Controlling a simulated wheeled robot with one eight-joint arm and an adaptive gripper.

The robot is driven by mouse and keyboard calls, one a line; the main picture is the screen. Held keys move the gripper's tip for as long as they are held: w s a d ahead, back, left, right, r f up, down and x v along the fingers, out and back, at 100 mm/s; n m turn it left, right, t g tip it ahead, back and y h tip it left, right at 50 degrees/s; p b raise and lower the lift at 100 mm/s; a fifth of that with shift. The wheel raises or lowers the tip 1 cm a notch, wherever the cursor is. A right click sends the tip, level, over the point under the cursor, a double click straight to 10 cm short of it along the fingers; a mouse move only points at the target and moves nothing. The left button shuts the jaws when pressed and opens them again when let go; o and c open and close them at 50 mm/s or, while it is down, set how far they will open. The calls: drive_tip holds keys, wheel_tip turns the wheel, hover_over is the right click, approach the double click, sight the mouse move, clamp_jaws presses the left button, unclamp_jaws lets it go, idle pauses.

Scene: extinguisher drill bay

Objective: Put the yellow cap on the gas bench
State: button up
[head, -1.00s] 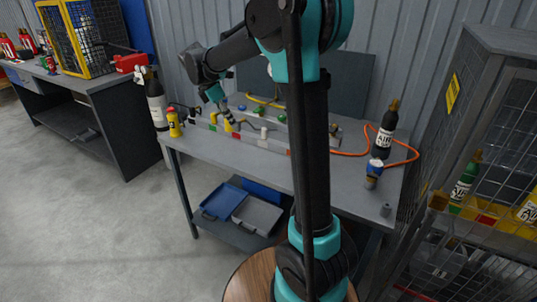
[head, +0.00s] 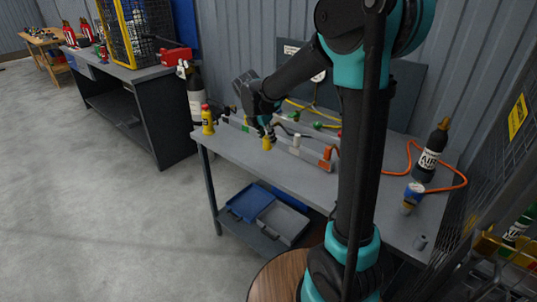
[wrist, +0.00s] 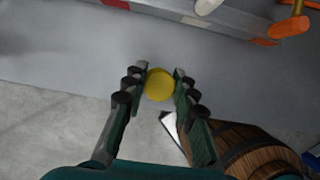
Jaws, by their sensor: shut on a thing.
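The yellow cap (head: 267,144) is between the fingertips of my gripper (head: 266,136), in front of the low rail on the gas bench (head: 305,170). In the wrist view the round yellow cap (wrist: 160,85) sits between both fingers of my gripper (wrist: 160,78), which are shut on it. There the grey bench top (wrist: 65,70) lies beneath, with the cap close to the bench's front edge. I cannot tell whether the cap touches the bench top or is held above it.
The rail (head: 313,155) carries a white cap (head: 296,141) and an orange part. A black AIR cylinder (head: 431,154), orange hose and blue gauge piece (head: 413,194) are at right. The front middle is clear.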

drive_tip(key=shift+f, duration=3.55)
drive_tip(key=o, duration=0.8)
drive_tip(key=shift+f, duration=0.1)
drive_tip(key=shift+o, duration=0.2)
drive_tip(key=v, duration=1.2)
